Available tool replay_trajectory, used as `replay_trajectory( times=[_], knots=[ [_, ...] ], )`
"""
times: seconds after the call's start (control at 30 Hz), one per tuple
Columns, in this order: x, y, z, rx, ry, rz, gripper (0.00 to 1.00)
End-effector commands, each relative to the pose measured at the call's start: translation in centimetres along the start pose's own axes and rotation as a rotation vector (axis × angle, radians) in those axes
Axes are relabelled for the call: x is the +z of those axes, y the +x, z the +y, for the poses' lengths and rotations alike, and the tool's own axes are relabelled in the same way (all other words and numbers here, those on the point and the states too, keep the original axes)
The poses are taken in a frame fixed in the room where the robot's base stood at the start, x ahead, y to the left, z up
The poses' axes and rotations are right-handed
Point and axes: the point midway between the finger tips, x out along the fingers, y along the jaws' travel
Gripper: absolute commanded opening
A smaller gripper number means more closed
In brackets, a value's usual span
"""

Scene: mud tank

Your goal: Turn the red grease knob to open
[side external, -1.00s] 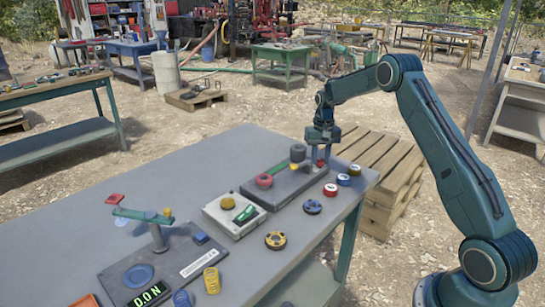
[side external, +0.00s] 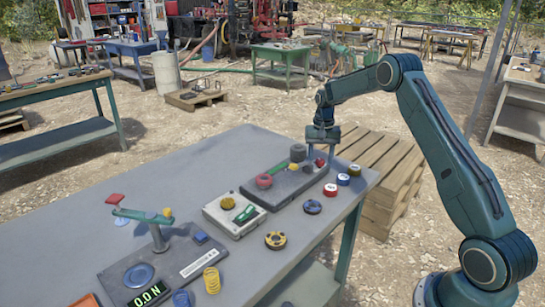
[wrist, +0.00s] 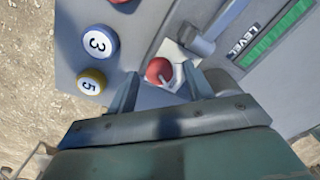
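The red grease knob (wrist: 158,70) shows in the wrist view as a round red top with a pale pointed piece at its right. It stands at the right end of a dark grey panel box (side external: 262,194), where the knob (side external: 320,163) also shows in the side view. My gripper (wrist: 165,88) is open, with one finger on each side of the knob and a visible gap to both. In the side view my gripper (side external: 320,157) points down over the knob. I cannot tell the fingertips' exact height.
A grey lever (wrist: 197,40) and a green LEVEL gauge (wrist: 275,38) lie close to the knob. Blue "3" (wrist: 97,42) and yellow "5" (wrist: 91,81) discs are to its left. A white box (side external: 233,222) and a balance arm (side external: 140,216) stand farther left on the table.

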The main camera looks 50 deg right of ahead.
Motion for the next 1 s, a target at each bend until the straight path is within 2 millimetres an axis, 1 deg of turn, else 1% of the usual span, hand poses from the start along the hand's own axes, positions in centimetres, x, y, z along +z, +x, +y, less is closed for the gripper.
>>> replay_trajectory(
  times=[0.27,0.47,0.67,1.0],
  knots=[
    [0.1,0.0,0.0,0.001,-0.001,-0.003,0.51],
    [0.0,-1.0,0.0,0.000,-0.001,-0.001,0.51],
    [0.0,-3.3,0.0,0.000,-0.001,0.000,0.51],
    [0.0,-9.1,0.0,0.000,-0.001,0.001,0.51]
  ],
)
